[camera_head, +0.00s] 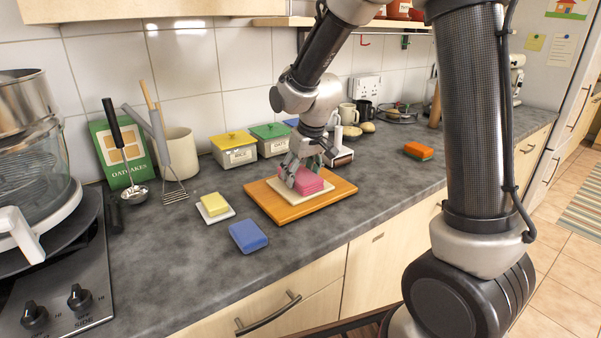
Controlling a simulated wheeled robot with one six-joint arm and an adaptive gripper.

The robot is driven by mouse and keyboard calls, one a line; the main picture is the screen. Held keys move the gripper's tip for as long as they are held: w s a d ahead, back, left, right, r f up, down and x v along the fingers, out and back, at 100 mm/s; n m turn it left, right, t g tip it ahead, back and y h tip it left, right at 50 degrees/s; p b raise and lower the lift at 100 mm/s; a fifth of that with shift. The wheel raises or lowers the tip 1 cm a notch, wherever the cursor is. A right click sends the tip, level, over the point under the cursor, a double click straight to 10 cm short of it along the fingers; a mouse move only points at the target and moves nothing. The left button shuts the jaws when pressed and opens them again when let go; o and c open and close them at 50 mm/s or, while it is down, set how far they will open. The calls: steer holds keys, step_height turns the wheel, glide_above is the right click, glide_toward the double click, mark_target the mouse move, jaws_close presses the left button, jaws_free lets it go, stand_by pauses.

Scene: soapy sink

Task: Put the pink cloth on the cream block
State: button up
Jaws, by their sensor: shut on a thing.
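The pink cloth (309,183) looks like a thick folded pad. It is in the middle of the head view, above the cream block (283,194), a flat pale slab lying on a wooden board (266,204). My gripper (304,175) points down from above and is shut on the pink cloth. The cloth covers much of the cream block, whose left and front edges show. I cannot tell whether the cloth touches the block or hangs just above it. The fingers partly hide the cloth's far side.
A yellow sponge on a white dish (216,214) and a blue sponge (248,236) lie left of the board. Yellow (235,154) and green (270,144) lidded tins stand behind. An orange sponge (418,151) lies right. The counter in front of the board is clear.

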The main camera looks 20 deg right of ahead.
steer(key=o, duration=1)
steer(key=shift+f, duration=0.15)
steer(key=v, duration=1.2)
steer(key=s+d+r+m, duration=0.1)
steer(key=s+d, duration=0.3)
steer(key=s, duration=0.4)
steer(key=s+d+r+m, duration=0.1)
steer(key=s+d, duration=0.4)
steer(key=s, duration=0.3)
steer(key=s+d+r+m+t+h, duration=0.1)
steer(key=s+d, duration=0.4)
steer(key=s, duration=0.3)
steer(key=shift+m, duration=0.3)
